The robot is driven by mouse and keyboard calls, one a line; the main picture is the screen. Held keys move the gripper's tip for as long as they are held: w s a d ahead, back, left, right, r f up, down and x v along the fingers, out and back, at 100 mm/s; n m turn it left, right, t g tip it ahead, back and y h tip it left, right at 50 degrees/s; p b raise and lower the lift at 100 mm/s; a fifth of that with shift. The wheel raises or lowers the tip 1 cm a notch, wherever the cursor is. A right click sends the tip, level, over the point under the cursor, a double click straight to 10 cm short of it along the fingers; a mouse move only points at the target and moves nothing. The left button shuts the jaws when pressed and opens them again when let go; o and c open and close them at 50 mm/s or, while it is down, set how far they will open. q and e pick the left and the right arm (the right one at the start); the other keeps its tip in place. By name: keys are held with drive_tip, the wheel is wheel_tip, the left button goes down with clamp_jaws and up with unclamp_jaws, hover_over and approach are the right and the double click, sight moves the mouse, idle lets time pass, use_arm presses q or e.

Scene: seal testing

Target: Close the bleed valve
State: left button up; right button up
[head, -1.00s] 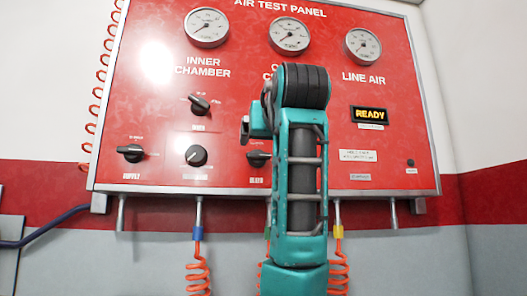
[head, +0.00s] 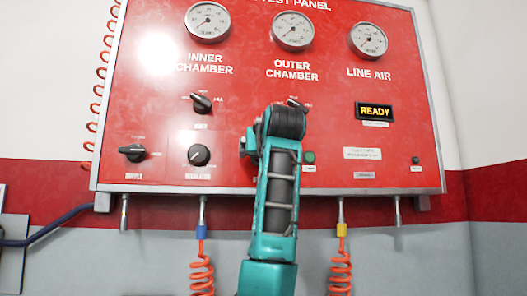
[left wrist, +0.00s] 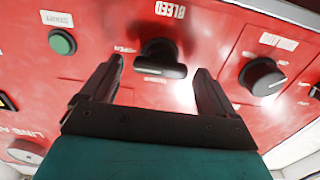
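The bleed valve (left wrist: 160,55) is a black knob under a BLEED label in the left wrist view, which shows the panel upside down. Its bar handle lies roughly across the picture, with an OPEN mark on its left. My left gripper (left wrist: 159,78) is open, one finger on each side of the knob. I see no clear contact with the handle. In the head view my teal left arm rises in front of the panel and hides the bleed valve and most of the gripper. My right gripper is in neither view.
The red air test panel (head: 330,125) also carries a supply knob (head: 133,152), a regulator knob (head: 198,155), an inner chamber knob (head: 201,103) and a green start button (left wrist: 62,42). The regulator knob sits close to one finger. Orange coiled hoses (head: 201,275) hang below.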

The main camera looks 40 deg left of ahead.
use_arm(q)
drive_tip(key=c, duration=1)
drive_tip(key=shift+n, duration=0.4)
drive_tip(key=shift+s+a+f+n, duration=0.1)
drive_tip(key=shift+n, duration=4.2)
drive_tip(key=shift+s+f+n, duration=0.1)
drive_tip(key=shift+n, duration=4.2)
drive_tip(key=o, duration=1.1)
drive_tip(key=shift+c, duration=0.2)
